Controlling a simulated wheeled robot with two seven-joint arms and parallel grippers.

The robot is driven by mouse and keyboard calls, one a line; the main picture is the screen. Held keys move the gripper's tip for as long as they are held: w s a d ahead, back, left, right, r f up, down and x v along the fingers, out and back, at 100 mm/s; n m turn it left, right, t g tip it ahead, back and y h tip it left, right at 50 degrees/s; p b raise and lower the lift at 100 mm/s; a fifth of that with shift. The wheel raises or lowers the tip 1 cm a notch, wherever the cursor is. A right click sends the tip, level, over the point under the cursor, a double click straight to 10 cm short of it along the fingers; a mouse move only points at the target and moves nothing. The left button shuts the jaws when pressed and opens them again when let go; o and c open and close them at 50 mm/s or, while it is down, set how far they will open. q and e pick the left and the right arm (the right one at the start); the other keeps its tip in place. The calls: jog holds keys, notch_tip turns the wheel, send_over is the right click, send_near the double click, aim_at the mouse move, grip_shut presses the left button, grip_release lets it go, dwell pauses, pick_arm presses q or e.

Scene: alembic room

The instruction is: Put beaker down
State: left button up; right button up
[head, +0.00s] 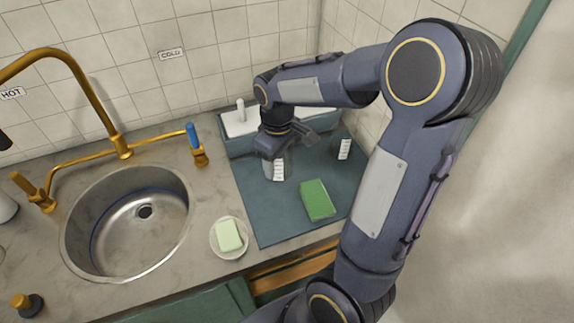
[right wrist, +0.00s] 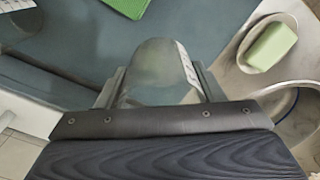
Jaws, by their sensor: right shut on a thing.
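A clear glass beaker (head: 275,170) with a white scale label is at the blue-grey mat (head: 258,222) beside the sink. My right gripper (head: 272,150) is above it, with its fingers shut around its upper part. In the right wrist view the beaker (right wrist: 155,70) sits between the two fingers (right wrist: 160,88), its label toward the right finger. The beaker looks upright on or just over the mat; I cannot tell whether its base touches. My left gripper does not show.
A second labelled beaker (head: 343,151) stands at the mat's back right, partly hidden by my arm. A green sponge (head: 317,200) lies on the mat. A tray (head: 237,127) is behind, a soap dish (head: 229,252) and the sink (head: 105,258) are left. The mat's front left is clear.

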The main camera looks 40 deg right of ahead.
jog(key=d+f, duration=0.1)
jog(key=w+f, duration=0.1)
jog(key=d+f, duration=0.1)
jog(key=f, duration=0.1)
jog(key=shift+w+d, duration=0.3)
jog(key=shift+w+d+f, duration=0.1)
jog(key=shift+d+f, duration=0.05)
jog(key=shift+f, duration=0.8)
jog(key=shift+w+d+f, duration=0.1)
jog(key=shift+d+f, duration=0.05)
jog(key=shift+f, duration=0.75)
jog(key=shift+f, duration=0.15)
jog(key=o, duration=1.2)
